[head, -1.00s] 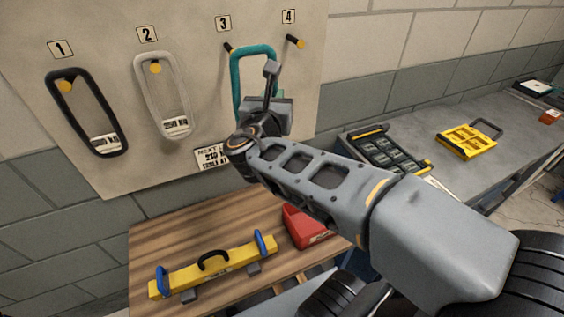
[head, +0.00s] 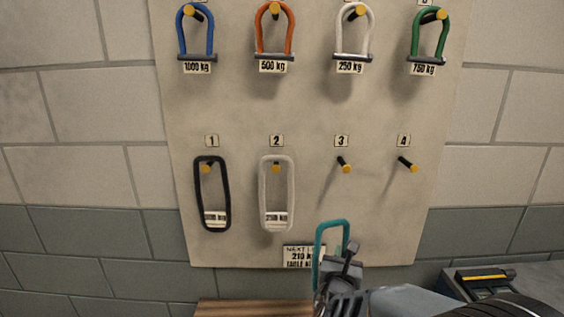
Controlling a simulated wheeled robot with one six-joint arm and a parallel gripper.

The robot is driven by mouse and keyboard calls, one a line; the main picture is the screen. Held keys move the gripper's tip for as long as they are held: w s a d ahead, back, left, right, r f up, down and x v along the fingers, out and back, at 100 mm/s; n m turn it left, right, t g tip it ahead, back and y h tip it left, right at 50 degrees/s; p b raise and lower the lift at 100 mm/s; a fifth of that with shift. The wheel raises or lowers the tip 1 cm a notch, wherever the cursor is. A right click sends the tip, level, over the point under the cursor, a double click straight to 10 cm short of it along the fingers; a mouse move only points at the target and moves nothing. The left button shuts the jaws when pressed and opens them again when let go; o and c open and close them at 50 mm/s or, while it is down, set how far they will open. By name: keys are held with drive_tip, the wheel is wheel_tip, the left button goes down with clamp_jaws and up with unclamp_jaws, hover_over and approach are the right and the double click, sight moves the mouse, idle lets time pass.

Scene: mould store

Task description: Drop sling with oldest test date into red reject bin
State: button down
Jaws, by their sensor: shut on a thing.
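My gripper (head: 338,268) is at the bottom centre of the head view, shut on a teal sling (head: 331,225) that stands up from it in front of the board's lower edge. The sling is clear of the pegs. A black sling (head: 197,190) hangs on peg 1 and a white sling (head: 263,195) hangs on peg 2, each with a small tag (head: 215,219) too small to read fully. Peg 3 (head: 344,165) and peg 4 (head: 407,164) are empty. The red reject bin is not in view.
Blue (head: 182,38), orange (head: 257,38), white (head: 337,38) and green (head: 415,40) shackles hang along the top of the board (head: 310,110). A sign (head: 297,256) is partly hidden by the sling. A wooden table edge (head: 240,308) shows below, and a grey bench (head: 540,280) at right.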

drive_tip(key=shift+y, duration=0.3)
wheel_tip(320, 180, down, 9)
drive_tip(key=shift+d+f, duration=0.25)
drive_tip(key=shift+f, duration=0.35)
